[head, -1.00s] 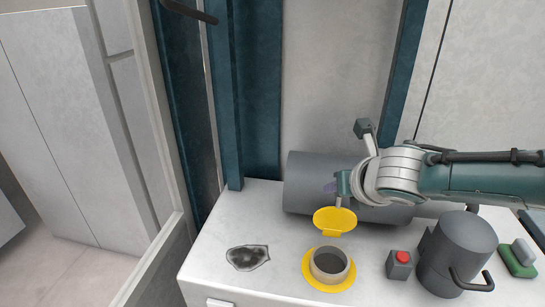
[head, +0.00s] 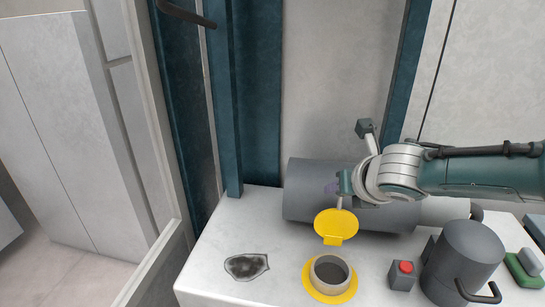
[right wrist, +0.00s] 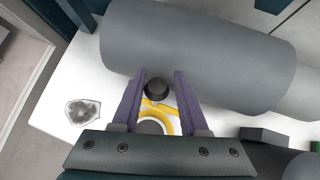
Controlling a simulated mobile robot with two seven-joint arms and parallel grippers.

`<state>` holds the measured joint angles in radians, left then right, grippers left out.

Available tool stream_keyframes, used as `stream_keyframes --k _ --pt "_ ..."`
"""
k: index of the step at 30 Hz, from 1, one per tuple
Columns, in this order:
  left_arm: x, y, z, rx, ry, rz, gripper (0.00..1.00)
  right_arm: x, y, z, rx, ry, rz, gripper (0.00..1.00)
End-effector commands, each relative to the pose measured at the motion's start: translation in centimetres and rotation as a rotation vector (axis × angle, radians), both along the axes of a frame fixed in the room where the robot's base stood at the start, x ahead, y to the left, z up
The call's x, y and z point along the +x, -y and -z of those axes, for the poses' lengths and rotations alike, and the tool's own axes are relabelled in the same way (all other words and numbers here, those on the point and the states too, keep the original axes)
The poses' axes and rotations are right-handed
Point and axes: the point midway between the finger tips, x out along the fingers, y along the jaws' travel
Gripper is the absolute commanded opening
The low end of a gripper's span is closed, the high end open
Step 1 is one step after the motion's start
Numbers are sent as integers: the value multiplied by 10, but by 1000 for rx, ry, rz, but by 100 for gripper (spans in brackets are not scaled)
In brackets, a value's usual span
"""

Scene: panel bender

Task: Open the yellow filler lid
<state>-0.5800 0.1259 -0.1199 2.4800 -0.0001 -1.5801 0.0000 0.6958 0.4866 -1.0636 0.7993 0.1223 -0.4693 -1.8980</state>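The yellow filler lid (head: 336,224) stands raised at the back edge of the filler neck (head: 329,271), its round face toward the head camera. The neck has a yellow collar and its grey opening is uncovered. My right gripper (head: 342,200) is behind and just above the lid's top edge. In the right wrist view its two purple fingers (right wrist: 162,95) are apart, with a dark round knob (right wrist: 156,89) between them. Yellow parts of the lid (right wrist: 150,104) show just below the knob. Whether a finger touches the knob or lid I cannot tell. My left gripper is out of view.
A large grey cylinder (head: 310,190) lies close behind the lid. A small box with a red button (head: 403,275), a grey can with a handle (head: 465,262) and a green-and-grey block (head: 524,268) stand to the right. A dark patch (head: 246,266) lies left on the white top.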

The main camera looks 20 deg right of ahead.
Motion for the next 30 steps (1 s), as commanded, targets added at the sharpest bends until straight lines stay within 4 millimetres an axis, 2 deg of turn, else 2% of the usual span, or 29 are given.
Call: stream_keyframes --k 1,5,16,21,30 --pt "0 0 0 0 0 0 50 0 0 0 0 0 0 50" --pt "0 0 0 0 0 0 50 0 -1 0 1 0 -1 64" --pt "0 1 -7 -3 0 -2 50 -4 -2 -6 4 -1 -2 64" --pt "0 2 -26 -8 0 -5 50 -19 -5 -24 3 0 -4 64" --pt "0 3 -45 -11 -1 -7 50 -52 -13 -52 3 0 -4 64"
